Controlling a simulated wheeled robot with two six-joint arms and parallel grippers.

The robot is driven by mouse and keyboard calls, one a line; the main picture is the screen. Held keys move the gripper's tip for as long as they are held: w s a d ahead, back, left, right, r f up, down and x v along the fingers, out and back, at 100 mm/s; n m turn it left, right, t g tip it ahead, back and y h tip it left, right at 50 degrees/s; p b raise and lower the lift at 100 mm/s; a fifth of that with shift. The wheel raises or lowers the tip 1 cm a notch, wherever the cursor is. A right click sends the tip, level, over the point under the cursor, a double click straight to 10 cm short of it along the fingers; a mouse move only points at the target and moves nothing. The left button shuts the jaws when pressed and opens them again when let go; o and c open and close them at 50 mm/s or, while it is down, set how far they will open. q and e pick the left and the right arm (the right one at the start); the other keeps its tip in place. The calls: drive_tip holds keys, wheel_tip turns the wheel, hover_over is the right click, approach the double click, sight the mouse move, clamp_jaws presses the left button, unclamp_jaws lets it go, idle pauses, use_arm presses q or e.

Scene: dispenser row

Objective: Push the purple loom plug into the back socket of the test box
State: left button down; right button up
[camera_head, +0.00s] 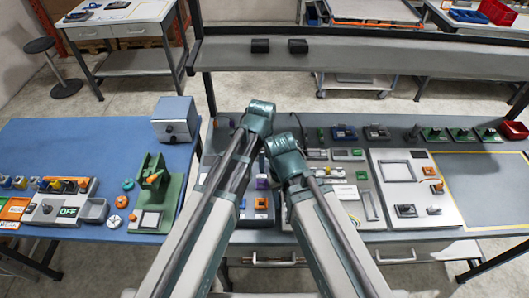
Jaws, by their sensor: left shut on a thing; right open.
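A small purple piece, which looks like the loom plug (262,181), shows in the gap between my two forearms. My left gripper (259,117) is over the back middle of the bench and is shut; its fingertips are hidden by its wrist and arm. The purple plug appears to be in its grip, though the contact is not visible. My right gripper (286,148) is open, lower and just to the right of the left one; its fingers are mostly hidden. A dark blue module with an orange part (261,203) lies just below the purple piece. I cannot make out the back socket.
Panels with small connectors and grey parts (398,172) cover the bench right of my arms. A yellow-outlined area (483,186) at the far right is clear. A blue table (95,150) at left holds a grey box (175,119) and a green fixture (155,185). A shelf (350,60) spans the back.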

use_arm(q)
drive_tip(key=shift+s+a+f, duration=0.15)
drive_tip(key=shift+s+f, duration=0.4)
drive_tip(key=shift+s, duration=0.3)
drive_tip(key=shift+w, duration=0.1)
use_arm(e)
drive_tip(key=shift+f, duration=0.5)
use_arm(q)
drive_tip(key=shift+f+b, duration=0.2)
drive_tip(key=shift+b, duration=0.1)
drive_tip(key=shift+f+b, duration=1.5)
use_arm(e)
drive_tip(key=shift+f, duration=1.7)
use_arm(q)
drive_tip(key=shift+f+b, duration=0.25)
drive_tip(key=shift+b, duration=0.05)
use_arm(e)
drive_tip(key=shift+f, duration=0.3)
use_arm(q)
drive_tip(key=shift+f+b, duration=0.4)
drive_tip(key=shift+f, duration=0.05)
use_arm(e)
drive_tip(key=shift+f, duration=0.4)
use_arm(q)
drive_tip(key=shift+f+b, duration=0.35)
drive_tip(key=shift+b, duration=0.05)
use_arm(e)
drive_tip(key=shift+f, duration=0.4)
